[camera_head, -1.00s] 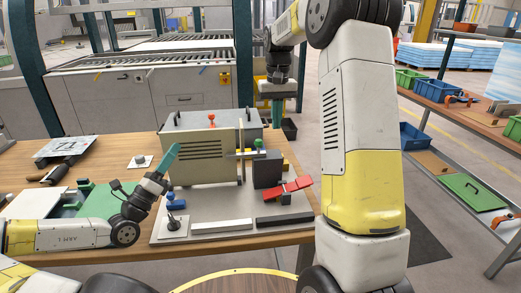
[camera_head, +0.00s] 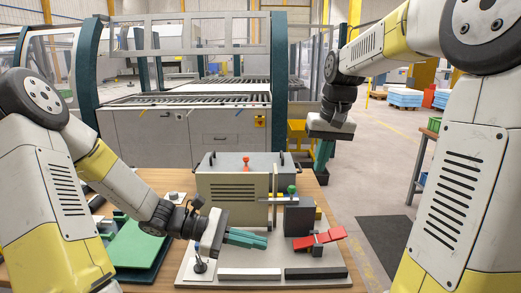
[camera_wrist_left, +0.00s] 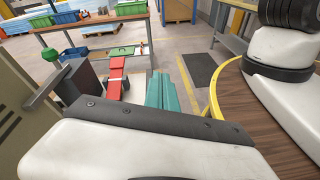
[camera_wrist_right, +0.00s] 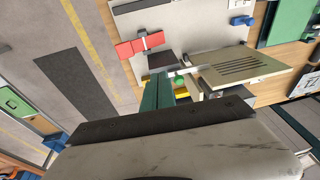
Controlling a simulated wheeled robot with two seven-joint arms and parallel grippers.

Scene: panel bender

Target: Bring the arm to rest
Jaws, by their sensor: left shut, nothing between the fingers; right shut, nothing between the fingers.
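My left gripper (camera_head: 247,239) has its teal fingers closed together and empty, above the grey base plate (camera_head: 240,262) of the fixture on the table. It points right, in front of the beige panel (camera_head: 232,228) and left of the red clamp handle (camera_head: 319,239). Its closed fingers also show in the left wrist view (camera_wrist_left: 162,92). My right gripper (camera_head: 323,155) hangs beyond the table's right back corner, fingers pointing down, closed and empty. The right wrist view shows its closed fingers (camera_wrist_right: 156,94), with the fixture seen from above.
A green-knobbed dark block (camera_head: 298,215) stands beside the red handle. A green tray (camera_head: 135,245) lies on the table's left. The bending machine (camera_head: 190,130) stands behind; open floor lies to the right.

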